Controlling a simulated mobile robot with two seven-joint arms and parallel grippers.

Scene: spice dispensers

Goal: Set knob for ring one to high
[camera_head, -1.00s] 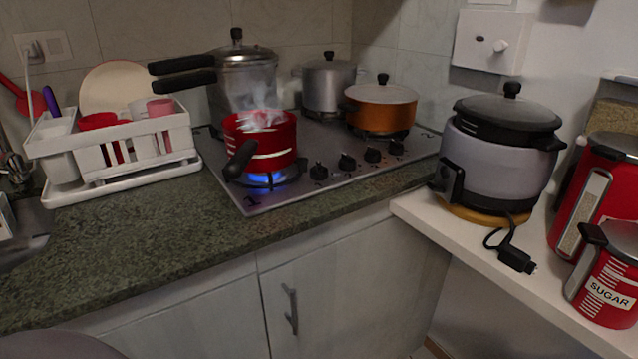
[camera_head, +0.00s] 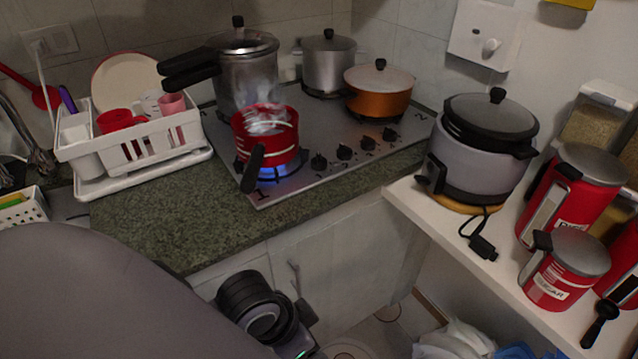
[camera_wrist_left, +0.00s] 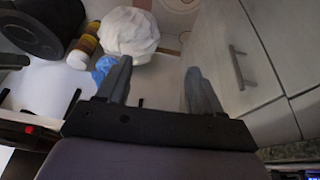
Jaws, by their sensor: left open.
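The steel stove (camera_head: 330,172) has a row of several black knobs on its front right part. The leftmost knob (camera_head: 318,161) is nearest the front left burner, and the settings cannot be read. A mark like a "1" (camera_head: 262,196) is on the stove's front left corner. A steaming red pot (camera_head: 268,140) stands on that burner over a blue flame (camera_head: 272,172). In the left wrist view my left gripper (camera_wrist_left: 158,75) is open and empty, its fingers apart, below the counter in front of the cabinet. My right gripper is out of view.
The pot's black handle (camera_head: 253,168) juts over the stove's front edge. A white dish rack (camera_head: 140,155) stands left. A rice cooker (camera_head: 480,160) and red canisters (camera_head: 565,270) stand on the right shelf. The granite counter (camera_head: 170,225) is clear in front.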

